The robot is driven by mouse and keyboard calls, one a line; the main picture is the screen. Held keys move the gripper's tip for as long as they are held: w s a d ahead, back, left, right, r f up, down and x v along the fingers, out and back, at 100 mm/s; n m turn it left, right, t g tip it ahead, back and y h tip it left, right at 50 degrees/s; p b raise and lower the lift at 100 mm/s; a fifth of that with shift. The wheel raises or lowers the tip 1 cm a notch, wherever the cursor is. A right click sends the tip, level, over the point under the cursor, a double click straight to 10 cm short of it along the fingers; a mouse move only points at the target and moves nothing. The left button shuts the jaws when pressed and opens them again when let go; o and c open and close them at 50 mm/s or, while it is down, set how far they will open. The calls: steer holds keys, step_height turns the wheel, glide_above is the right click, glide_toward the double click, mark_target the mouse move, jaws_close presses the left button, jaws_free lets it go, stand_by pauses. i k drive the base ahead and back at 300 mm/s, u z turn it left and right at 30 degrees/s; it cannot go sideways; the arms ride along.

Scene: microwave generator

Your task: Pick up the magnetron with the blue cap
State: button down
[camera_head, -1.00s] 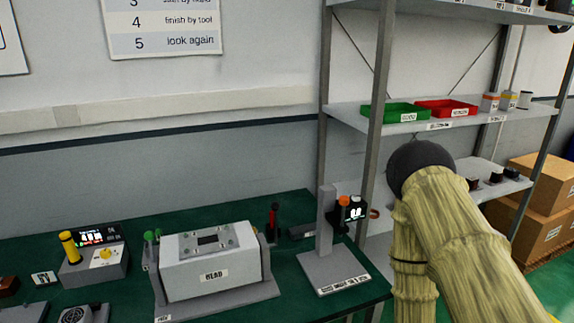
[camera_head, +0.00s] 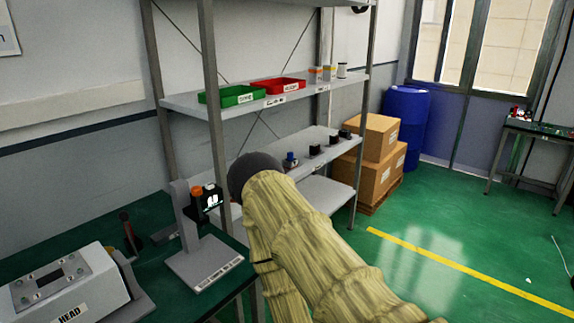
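A small dark part with a blue top (camera_head: 290,160), which looks like the magnetron with the blue cap, stands on the middle shelf (camera_head: 322,137) of the rack. It is just right of the dark round joint of my arm. Other small dark parts (camera_head: 315,150) stand to its right on the same shelf; their details are too small to tell. My arm, in a yellowish sleeve, crosses the lower middle of the view. My gripper is not seen; it may be hidden behind the arm.
A green tray (camera_head: 234,96) and a red tray (camera_head: 278,86) sit on the shelf above. A bench with a grey stand (camera_head: 203,257) is at left. Cardboard boxes (camera_head: 377,178) and a blue barrel (camera_head: 404,125) stand right of the rack. The green floor at right is open.

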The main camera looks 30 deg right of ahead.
mark_target(290, 160)
steer(key=z, duration=0.3)
steer(key=k, duration=0.45)
steer(key=z, duration=1.05)
steer(key=k, duration=0.9)
steer(key=z, duration=1)
steer(key=i, duration=2.8)
steer(key=u, duration=0.7)
steer(key=i, duration=1.2)
steer(key=u, duration=0.95)
